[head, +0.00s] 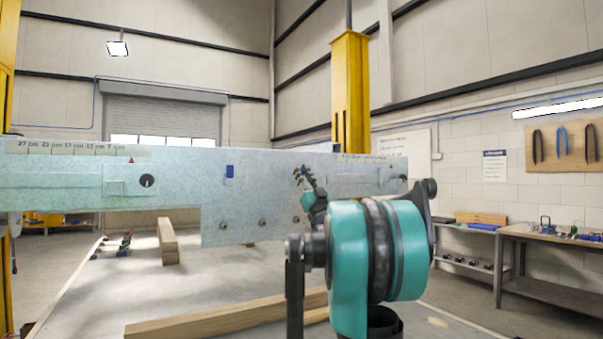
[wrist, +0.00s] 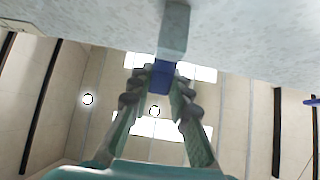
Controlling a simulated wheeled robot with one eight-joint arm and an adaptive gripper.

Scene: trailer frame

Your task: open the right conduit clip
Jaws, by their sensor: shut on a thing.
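My gripper (head: 308,182) is in front of the trailer frame's (head: 262,170) galvanised face, right of its middle. In the wrist view my gripper (wrist: 160,88) has its two fingers closed around a small blue piece (wrist: 160,78). The blue piece sits at the end of a grey bar (wrist: 174,28) that projects from the frame's face; it appears to be the right conduit clip. Another blue piece (head: 229,171) shows flat on the frame, left of my gripper.
The frame has a round black knob (head: 147,180) at left and several small bolts along its lower plate. Wooden beams (head: 215,316) lie on the surface below. A yellow post (head: 350,92) stands behind the frame. A workbench (head: 552,237) with tools stands at the right wall.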

